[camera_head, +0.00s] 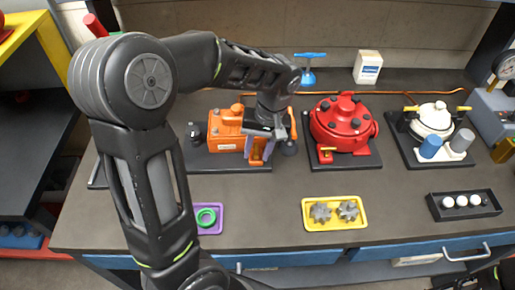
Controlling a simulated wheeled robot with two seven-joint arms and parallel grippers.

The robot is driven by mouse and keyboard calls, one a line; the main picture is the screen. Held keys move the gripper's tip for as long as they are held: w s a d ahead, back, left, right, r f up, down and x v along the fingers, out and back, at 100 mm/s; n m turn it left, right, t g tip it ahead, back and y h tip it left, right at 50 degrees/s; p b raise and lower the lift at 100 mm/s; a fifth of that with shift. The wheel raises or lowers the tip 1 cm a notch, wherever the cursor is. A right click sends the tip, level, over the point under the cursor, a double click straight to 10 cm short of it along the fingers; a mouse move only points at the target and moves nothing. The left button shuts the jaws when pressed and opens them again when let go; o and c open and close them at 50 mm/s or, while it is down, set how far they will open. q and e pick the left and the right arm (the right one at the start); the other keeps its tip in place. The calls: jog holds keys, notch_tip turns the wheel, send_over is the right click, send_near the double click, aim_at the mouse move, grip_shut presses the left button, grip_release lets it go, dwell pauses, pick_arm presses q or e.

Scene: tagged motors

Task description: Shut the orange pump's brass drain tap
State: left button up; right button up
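The orange pump (226,131) stands on a dark base plate left of the middle of the bench. My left gripper (261,154) reaches down from above over the pump's right front part. Its two fingers point down and look apart, with a strip of orange between them. The brass drain tap of the orange pump cannot be made out; the gripper and wrist cover that part. Whether the fingers touch the pump or the tap cannot be told. My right gripper is not in view.
A red pump (343,124) with a brass tap (326,153) stands close on the right. A white pump (434,120) is farther right. A yellow tray (335,225) with gears, a purple tray (217,226) with a green ring and a black tray (463,212) lie in front.

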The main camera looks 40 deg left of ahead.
pick_arm(q)
jog(key=shift+c, duration=0.4)
grip_shut()
